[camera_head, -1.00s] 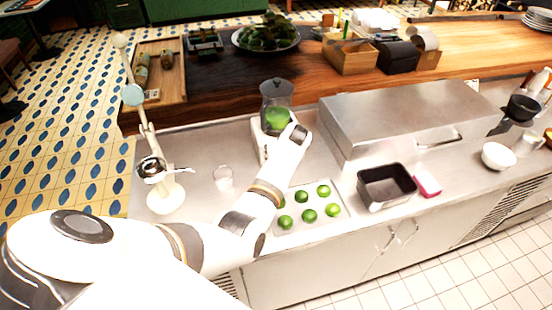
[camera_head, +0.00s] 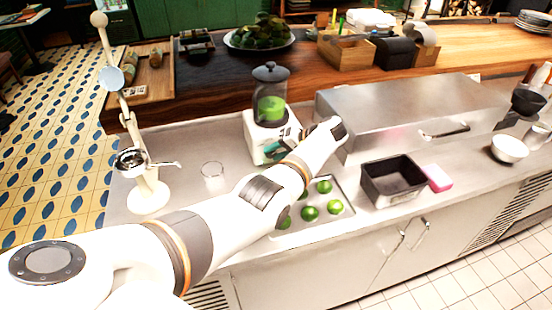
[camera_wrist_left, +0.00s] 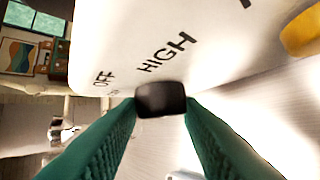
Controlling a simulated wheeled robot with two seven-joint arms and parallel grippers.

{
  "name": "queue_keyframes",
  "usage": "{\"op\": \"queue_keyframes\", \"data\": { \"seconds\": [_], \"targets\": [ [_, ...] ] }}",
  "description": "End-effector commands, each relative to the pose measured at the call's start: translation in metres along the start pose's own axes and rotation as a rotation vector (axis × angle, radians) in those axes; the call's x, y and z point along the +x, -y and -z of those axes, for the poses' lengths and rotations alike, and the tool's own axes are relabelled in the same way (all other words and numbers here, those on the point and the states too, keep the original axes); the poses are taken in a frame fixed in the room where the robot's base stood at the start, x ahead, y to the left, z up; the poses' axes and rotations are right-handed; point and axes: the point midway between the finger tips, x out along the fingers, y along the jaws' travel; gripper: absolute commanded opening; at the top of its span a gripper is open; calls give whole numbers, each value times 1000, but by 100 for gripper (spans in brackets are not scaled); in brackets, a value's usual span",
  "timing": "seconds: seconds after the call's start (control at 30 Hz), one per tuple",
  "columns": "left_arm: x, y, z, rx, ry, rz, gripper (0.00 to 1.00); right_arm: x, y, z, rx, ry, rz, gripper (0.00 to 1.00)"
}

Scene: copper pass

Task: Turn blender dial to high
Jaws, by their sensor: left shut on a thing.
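The blender (camera_head: 270,108) stands on the steel counter, with a clear jar of green contents, a dark lid and a white base. My left gripper (camera_head: 279,148) is at the right front of this base. In the left wrist view, the small black dial (camera_wrist_left: 160,98) sits between the teal fingers of my left gripper (camera_wrist_left: 161,103), which are shut on it. The words OFF and HIGH are printed on the white base (camera_wrist_left: 150,25) beside the dial. I cannot tell which word the dial points at. My right gripper is not in view.
A tray of limes (camera_head: 310,212) lies in front, partly behind my left arm. A steel box with a handle (camera_head: 410,115) is to the right of the blender. A dark bin (camera_head: 391,180), a clear glass (camera_head: 212,170) and a white press (camera_head: 146,180) stand on the counter.

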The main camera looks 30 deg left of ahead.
Motion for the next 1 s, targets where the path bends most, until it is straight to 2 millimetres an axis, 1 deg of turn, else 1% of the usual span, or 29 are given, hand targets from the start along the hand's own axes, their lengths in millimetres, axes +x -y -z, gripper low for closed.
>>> {"op": "queue_keyframes", "data": {
  "seconds": [0.03, 0.1, 0.5, 0.53, 0.6, 0.67, 0.9, 1.0],
  "targets": [
    [1, 2, 1, 6, -2, -6, 10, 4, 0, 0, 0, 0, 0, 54],
    [1, 2, 1, 11, -4, -13, 10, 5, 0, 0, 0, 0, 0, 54],
    [1, 1, 1, 15, -5, -17, 10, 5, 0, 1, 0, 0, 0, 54],
    [1, 1, 1, 15, -5, -17, 35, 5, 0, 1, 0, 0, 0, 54],
    [1, 1, 1, 14, -5, -17, 46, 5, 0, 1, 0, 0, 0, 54],
    [1, 1, 1, 14, -5, -17, 55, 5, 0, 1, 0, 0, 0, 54],
    [0, 1, 0, 12, -4, -16, 55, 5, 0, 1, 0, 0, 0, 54],
    [-3, 2, 0, 11, -3, -16, 55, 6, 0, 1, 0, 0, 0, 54]
  ]
}}
